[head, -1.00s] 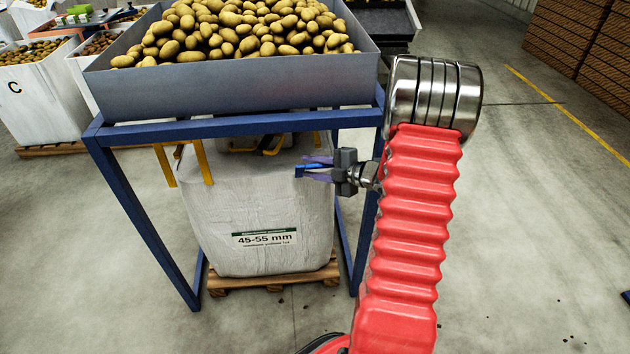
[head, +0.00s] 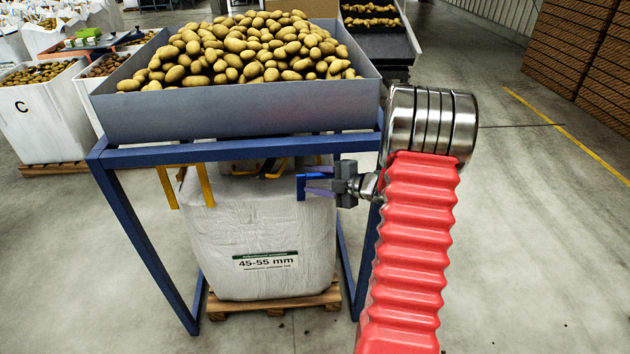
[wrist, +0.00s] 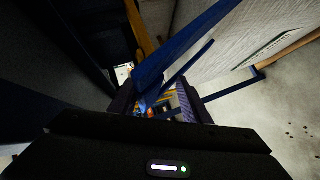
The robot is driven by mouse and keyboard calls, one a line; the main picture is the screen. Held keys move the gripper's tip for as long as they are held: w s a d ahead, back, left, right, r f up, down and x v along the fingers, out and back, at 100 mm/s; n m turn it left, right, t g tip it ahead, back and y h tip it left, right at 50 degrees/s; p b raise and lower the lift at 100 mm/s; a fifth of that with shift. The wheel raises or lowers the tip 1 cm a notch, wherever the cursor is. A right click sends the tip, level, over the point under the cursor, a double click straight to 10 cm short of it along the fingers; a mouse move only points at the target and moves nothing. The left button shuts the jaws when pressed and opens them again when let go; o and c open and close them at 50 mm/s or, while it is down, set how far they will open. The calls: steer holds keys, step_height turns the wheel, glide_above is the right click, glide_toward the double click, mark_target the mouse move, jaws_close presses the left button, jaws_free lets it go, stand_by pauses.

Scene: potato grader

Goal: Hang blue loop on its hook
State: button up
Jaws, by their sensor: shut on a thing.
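My gripper (head: 318,182) is shut on the blue loop (head: 301,187), at the right front of the stand, just below its top rail. In the head view the loop shows as a short upright blue piece at the purple fingertips. In the wrist view a broad blue band (wrist: 185,48), which looks like the loop, runs from the jaws (wrist: 158,103) to the upper right. The white 45-55 mm bag (head: 265,235) stands below and left of my gripper. I cannot make out the hook for the blue loop.
A blue stand (head: 140,232) surrounds the bag and carries a grey hopper (head: 230,113) full of potatoes. Yellow pieces (head: 204,186) hang below its rail at the left. The bag stands on a wooden pallet (head: 275,303).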

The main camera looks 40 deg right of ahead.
steer(key=shift+s+a+f, duration=0.1)
steer(key=shift+a+f, duration=0.2)
steer(key=shift+s+d+r, duration=0.25)
steer(key=shift+s+d, duration=0.05)
steer(key=shift+s, duration=0.2)
steer(key=v, duration=1.2)
steer(key=shift+s+d+r, duration=0.2)
steer(key=shift+s, duration=0.1)
steer(key=shift+w+r, duration=0.1)
